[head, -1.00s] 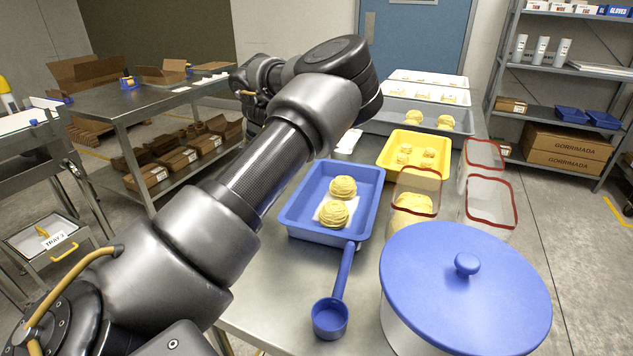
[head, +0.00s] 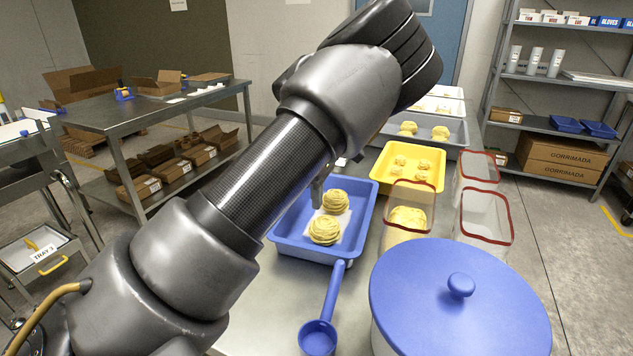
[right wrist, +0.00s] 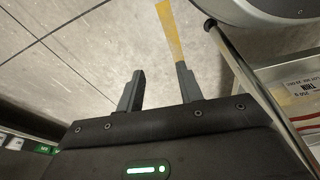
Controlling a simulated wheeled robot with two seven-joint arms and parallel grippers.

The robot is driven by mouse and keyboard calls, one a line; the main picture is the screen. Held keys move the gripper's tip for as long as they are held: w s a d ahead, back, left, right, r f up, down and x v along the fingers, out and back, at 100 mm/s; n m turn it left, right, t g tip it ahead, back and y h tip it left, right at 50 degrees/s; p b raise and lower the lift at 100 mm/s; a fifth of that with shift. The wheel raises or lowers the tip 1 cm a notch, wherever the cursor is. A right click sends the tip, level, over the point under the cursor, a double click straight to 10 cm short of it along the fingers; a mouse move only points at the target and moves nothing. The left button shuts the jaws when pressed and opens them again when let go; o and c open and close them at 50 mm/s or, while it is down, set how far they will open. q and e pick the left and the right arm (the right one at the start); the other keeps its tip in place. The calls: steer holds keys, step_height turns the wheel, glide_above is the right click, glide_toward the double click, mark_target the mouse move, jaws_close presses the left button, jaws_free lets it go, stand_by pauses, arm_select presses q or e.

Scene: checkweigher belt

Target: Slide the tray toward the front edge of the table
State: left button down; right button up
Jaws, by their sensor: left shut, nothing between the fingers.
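A blue tray (head: 362,208) with two yellow dough pieces (head: 325,230) on a white sheet lies on the steel table in the head view. My left gripper (head: 317,196) points down at the tray's left part, beside the dough. Its fingers are shut and empty, and my forearm hides much of it and the tray's left side. I cannot tell if the fingertips touch the tray. My right gripper (right wrist: 158,92) is open and empty in the right wrist view, above the floor.
A blue scoop (head: 318,338) lies just in front of the tray. A large blue-lidded tub (head: 440,300) stands at the right front. A yellow tray (head: 432,180), a grey tray (head: 455,133) and clear red-rimmed containers (head: 484,217) stand beyond and to the right.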

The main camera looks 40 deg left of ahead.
mark_target(307, 220)
arm_select(q)
steer(key=f, duration=0.3)
steer(key=shift+s+a, duration=0.1)
steer(key=shift+a, duration=0.1)
steer(key=shift+s+a+r, duration=0.1)
steer(key=shift+s+a, duration=0.1)
steer(key=shift+a, duration=0.35)
steer(key=shift+s+a, duration=0.15)
steer(key=shift+a, duration=0.4)
steer(key=shift+s+a, duration=0.25)
steer(key=shift+a, duration=0.35)
arm_select(e)
steer(key=shift+s+d+f, duration=0.1)
steer(key=shift+s+f, duration=0.25)
steer(key=shift+f, duration=0.2)
arm_select(q)
steer(key=shift+a, duration=0.1)
arm_select(e)
steer(key=shift+w, duration=0.1)
